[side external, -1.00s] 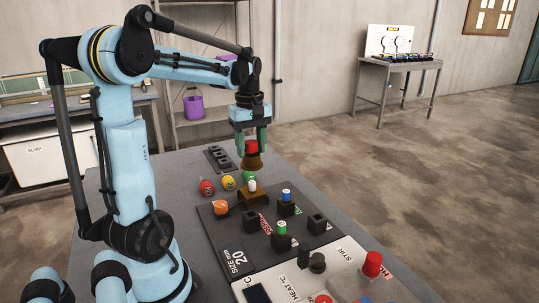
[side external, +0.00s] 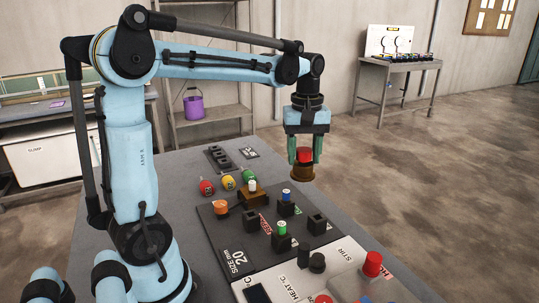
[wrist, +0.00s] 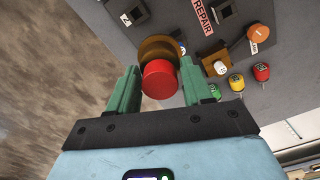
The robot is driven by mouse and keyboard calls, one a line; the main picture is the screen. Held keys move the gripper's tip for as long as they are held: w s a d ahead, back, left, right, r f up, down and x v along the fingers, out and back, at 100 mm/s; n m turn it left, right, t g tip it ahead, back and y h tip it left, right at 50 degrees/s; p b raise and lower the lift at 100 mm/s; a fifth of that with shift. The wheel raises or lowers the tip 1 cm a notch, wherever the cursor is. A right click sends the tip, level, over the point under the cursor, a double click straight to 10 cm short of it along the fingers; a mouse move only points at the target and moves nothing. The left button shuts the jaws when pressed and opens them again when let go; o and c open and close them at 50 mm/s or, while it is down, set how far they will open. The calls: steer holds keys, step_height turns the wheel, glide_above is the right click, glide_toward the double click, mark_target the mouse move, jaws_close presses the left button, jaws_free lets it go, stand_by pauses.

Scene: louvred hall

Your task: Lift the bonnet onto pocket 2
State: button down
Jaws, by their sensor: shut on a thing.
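My gripper (side external: 305,148) is shut on the red knob of a brown, flared bonnet (side external: 301,176). In the wrist view the bonnet's brown rim (wrist: 152,48) shows beyond the red knob, between the green fingers (wrist: 158,84). The bonnet hangs in the air at the right side of the dark mat, clear of the blocks. On the mat stand a brown block with a white-topped peg (side external: 253,194), a black block with a blue-topped peg (side external: 286,206), one with a green-topped peg (side external: 281,241) and an open black block (side external: 317,225).
An orange knob-like piece (side external: 221,208) sits at the mat's left. Red (side external: 207,187), yellow (side external: 228,183) and green (side external: 248,176) pieces stand behind. A black rack (side external: 219,158) lies farther back. A panel with a red button (side external: 372,264) is in front.

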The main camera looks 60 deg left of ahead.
steer(key=w+d+m, duration=0.2)
steer(key=d, duration=0.4)
step_height(320, 180, down, 7)
steer(key=shift+s+a+r, duration=0.15)
steer(key=shift+s+a, duration=0.1)
steer(key=shift+f, duration=0.2)
stand_by(1.0)
steer(key=shift+f, duration=0.8)
steer(key=shift+c, duration=2)
jaws_free()
steer(key=shift+r, duration=0.1)
